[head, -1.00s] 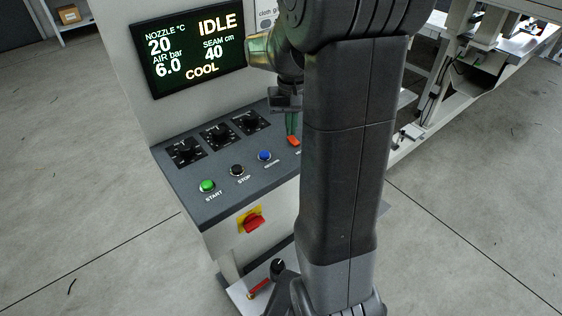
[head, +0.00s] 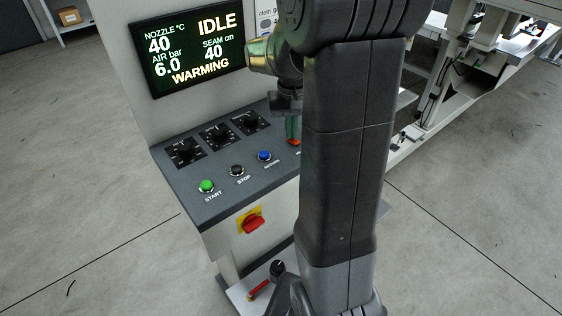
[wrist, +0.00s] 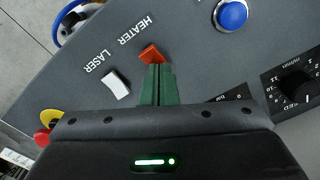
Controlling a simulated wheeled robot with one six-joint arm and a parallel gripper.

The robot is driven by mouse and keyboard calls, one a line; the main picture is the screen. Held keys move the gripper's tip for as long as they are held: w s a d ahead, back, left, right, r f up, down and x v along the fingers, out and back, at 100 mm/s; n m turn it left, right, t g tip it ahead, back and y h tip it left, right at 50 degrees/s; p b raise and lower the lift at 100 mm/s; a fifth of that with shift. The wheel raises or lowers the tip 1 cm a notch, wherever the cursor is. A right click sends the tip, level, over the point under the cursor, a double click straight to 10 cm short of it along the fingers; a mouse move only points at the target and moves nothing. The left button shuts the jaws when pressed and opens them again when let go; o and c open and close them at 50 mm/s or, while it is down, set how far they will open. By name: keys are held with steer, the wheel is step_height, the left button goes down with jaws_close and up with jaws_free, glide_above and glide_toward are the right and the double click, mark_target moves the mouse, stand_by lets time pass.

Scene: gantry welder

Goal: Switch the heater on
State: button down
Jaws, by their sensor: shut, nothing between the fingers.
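The heater switch is a red-orange rocker (wrist: 151,53) beside the HEATER label in the wrist view. It also shows in the head view (head: 293,142), partly behind my arm. My gripper (wrist: 157,70) is shut and empty, its green fingertips at the switch's edge; whether they touch it I cannot tell. The display (head: 196,47) reads IDLE, nozzle 40 °C, air 6.0 bar, seam 40 cm and WARMING.
A white rocker (wrist: 116,84) labelled LASER sits beside the heater switch. A blue button (wrist: 231,14) is on its other side. The green start button (head: 207,186), black stop button (head: 237,171) and red emergency knob (head: 253,223) are also close.

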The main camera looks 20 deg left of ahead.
step_height(320, 180, up, 7)
steer(key=p, duration=0.6)
steer(key=shift+f, duration=0.2)
step_height(320, 180, down, 7)
steer(key=b, duration=0.6)
steer(key=shift+r, duration=0.15)
steer(key=shift+r, duration=0.1)
